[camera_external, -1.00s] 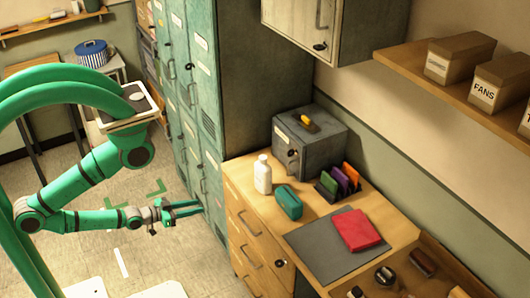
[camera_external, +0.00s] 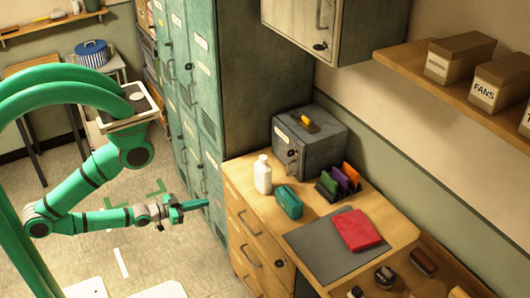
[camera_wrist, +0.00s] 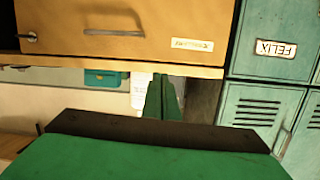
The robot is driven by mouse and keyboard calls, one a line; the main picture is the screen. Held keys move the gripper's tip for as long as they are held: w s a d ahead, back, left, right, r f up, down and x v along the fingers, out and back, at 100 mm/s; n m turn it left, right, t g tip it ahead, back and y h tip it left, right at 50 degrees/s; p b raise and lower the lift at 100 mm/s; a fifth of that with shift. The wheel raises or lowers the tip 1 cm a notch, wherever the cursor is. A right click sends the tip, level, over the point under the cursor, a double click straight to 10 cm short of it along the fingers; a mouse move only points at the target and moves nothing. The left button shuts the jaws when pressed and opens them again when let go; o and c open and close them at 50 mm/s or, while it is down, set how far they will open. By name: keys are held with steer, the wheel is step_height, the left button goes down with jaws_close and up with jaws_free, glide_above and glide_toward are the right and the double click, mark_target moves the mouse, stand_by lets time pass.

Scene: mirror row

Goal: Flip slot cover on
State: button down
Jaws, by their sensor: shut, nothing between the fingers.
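I cannot make out a slot cover for certain in either view. My gripper (camera_external: 206,204) is in the external view, left of the wooden drawer unit (camera_external: 245,225) and in front of the green lockers (camera_external: 196,100). Its fingers are together with nothing between them, and it appears apart from the furniture. In the wrist view, which is upside down, the green fingers (camera_wrist: 164,98) point toward the drawer front (camera_wrist: 120,35). The large green and dark gripper body hides the lower part of that view.
On the desk stand a white bottle (camera_external: 263,175), a teal case (camera_external: 289,202), a grey metal box (camera_external: 322,140), coloured folders (camera_external: 342,180) and a red book (camera_external: 357,230) on a grey mat (camera_external: 312,250). A wall cabinet (camera_external: 345,30) overhangs. Floor (camera_external: 160,250) is clear beside the drawers.

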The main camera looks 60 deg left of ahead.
steer(key=w+a+r+m+t, duration=0.1)
steer(key=w+r, duration=0.2)
steer(key=w, duration=0.4)
steer(key=w+a+r+t+y, duration=0.1)
steer(key=w+r, duration=0.2)
steer(key=w, duration=0.4)
steer(key=w+a+r+m+t+y, duration=0.1)
steer(key=w+r, duration=0.2)
steer(key=w, duration=0.5)
steer(key=shift+a+r+m, duration=0.15)
steer(key=shift+a+m, duration=0.15)
steer(key=shift+a, duration=0.1)
steer(key=w+a+r+n+g+y, duration=0.35)
steer(key=w+r+n+y, duration=0.35)
steer(key=r, duration=0.3)
steer(key=w+a+r+n+g+y, duration=0.2)
steer(key=w+a+r+n+y, duration=0.3)
steer(key=w+r, duration=0.5)
steer(key=d+r+n+g+h, duration=0.2)
steer(key=d+n+g+h, duration=0.1)
steer(key=d, duration=0.5)
steer(key=s+d+r+n+g+h, duration=0.1)
steer(key=d+n+g+h, duration=0.3)
steer(key=d, duration=0.4)
steer(key=shift+s+d+r+n+h, duration=0.15)
steer(key=shift+s+r+n+h, duration=0.05)
steer(key=shift+r+n+h, duration=0.65)
steer(key=shift+f+g, duration=0.1)
steer(key=shift+g, duration=0.15)
